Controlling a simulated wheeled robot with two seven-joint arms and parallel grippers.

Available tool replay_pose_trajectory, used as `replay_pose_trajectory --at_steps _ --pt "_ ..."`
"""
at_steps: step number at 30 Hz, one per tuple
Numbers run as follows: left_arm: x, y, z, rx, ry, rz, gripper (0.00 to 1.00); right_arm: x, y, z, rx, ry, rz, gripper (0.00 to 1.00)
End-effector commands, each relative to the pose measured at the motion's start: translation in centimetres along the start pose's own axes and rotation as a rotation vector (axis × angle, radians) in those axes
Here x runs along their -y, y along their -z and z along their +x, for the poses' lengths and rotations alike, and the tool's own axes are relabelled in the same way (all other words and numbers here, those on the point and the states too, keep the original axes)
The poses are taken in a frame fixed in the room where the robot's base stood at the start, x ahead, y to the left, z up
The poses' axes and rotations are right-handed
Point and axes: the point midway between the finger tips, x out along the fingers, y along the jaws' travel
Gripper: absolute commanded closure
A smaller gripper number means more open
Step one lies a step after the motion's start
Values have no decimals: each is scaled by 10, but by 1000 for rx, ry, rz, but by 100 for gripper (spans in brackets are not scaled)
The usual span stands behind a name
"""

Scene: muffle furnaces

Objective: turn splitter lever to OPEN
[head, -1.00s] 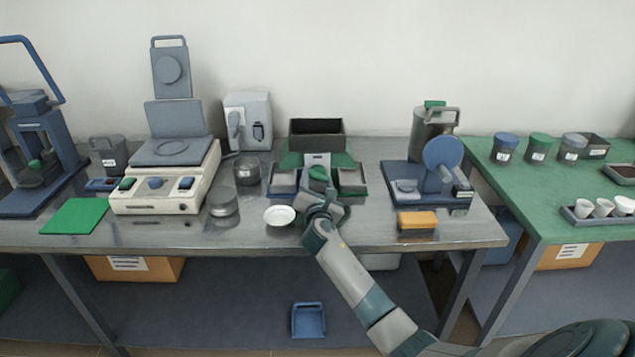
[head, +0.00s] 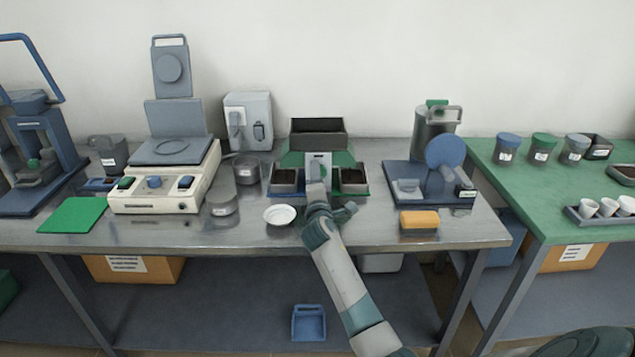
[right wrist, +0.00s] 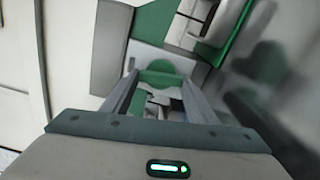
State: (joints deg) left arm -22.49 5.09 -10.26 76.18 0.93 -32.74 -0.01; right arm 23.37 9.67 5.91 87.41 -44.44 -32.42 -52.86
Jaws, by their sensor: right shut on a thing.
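The splitter stands at the middle of the steel bench, with a dark open hopper (head: 317,127) on top, a green sloped body (head: 292,159) and a pale front plate (head: 318,160). My right gripper (head: 316,188) is at the splitter's front and covers the lever in the head view. In the right wrist view, my right gripper (right wrist: 160,97) is shut on the green lever (right wrist: 160,76). My left gripper is out of view.
A white dish (head: 280,215) lies left of my right arm. A yellow-orange block (head: 419,222) and a blue-disc device (head: 444,153) stand to the right. A cream balance-like unit (head: 160,190) and a glass jar (head: 222,206) are left. Bare bench lies along the front edge.

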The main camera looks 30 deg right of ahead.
Motion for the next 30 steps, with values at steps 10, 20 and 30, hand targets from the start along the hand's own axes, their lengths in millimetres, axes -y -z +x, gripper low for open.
replay_pose_trajectory --at_steps 10,20,30 --pt "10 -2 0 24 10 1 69 1 0 0 0 2 160 69" --pt "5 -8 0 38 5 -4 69 1 0 0 0 2 183 69" --pt "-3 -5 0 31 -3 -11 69 0 0 0 0 2 182 28"
